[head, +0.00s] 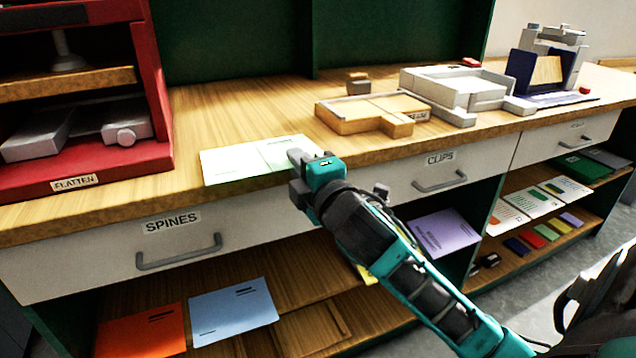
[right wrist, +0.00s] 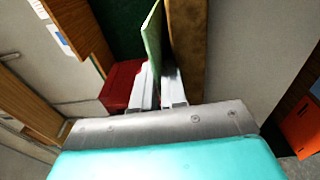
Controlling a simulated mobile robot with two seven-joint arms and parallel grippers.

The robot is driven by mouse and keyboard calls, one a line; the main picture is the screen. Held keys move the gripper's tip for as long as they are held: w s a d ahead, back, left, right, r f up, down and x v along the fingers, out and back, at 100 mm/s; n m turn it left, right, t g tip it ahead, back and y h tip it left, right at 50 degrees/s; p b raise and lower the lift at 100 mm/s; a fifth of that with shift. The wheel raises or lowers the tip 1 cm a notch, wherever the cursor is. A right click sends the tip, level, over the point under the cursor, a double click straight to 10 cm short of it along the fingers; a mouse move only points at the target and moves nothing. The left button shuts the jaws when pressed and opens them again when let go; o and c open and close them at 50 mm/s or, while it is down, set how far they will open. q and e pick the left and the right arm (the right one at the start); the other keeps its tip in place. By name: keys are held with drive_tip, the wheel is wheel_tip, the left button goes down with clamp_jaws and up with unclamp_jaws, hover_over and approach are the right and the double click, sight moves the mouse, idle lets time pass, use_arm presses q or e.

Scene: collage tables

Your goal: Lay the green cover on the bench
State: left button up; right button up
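The pale green cover (head: 248,160) is a flat sheet with a fold line down its middle and small print. It is level at the front of the wooden bench top (head: 232,113), right of the red press stand; I cannot tell whether it fully rests on the wood. My right gripper (head: 299,163) is at its right end. In the right wrist view the cover (right wrist: 152,35) stands edge-on and runs between the two close fingertips (right wrist: 157,78), so the gripper looks shut on it. The fingers hide that edge. My left gripper is not in view.
The red stand (head: 157,95) labelled FLATTEN is at the left. A wooden tray (head: 345,122), a grey tray (head: 462,83) and a blue-and-grey device (head: 548,62) stand right. Drawers are below; lower shelves hold orange (head: 142,331), blue (head: 232,311) and purple (head: 443,233) sheets.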

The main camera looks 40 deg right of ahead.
use_arm(q)
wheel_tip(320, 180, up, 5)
drive_tip(key=p, duration=0.4)
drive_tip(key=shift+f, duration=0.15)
use_arm(e)
drive_tip(key=s+a, duration=0.2)
drive_tip(key=s, duration=1)
drive_tip(key=shift+s+f, duration=0.2)
use_arm(q)
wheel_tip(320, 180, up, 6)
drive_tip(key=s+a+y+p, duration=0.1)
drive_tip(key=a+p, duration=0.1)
drive_tip(key=p, duration=0.9)
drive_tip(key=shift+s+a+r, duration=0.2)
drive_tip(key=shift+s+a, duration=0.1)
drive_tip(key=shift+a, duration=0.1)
use_arm(e)
drive_tip(key=s+a+f+m+g+y, duration=0.2)
drive_tip(key=a+f+m, duration=0.3)
drive_tip(key=f, duration=0.3)
drive_tip(key=s+a+f+m+g+y, duration=0.2)
drive_tip(key=a+f+m+g, duration=0.3)
drive_tip(key=f+m, duration=0.3)
drive_tip(key=shift+s+a+f+m+y, duration=0.3)
drive_tip(key=shift+s+f+y, duration=0.1)
drive_tip(key=shift+s+f, duration=0.45)
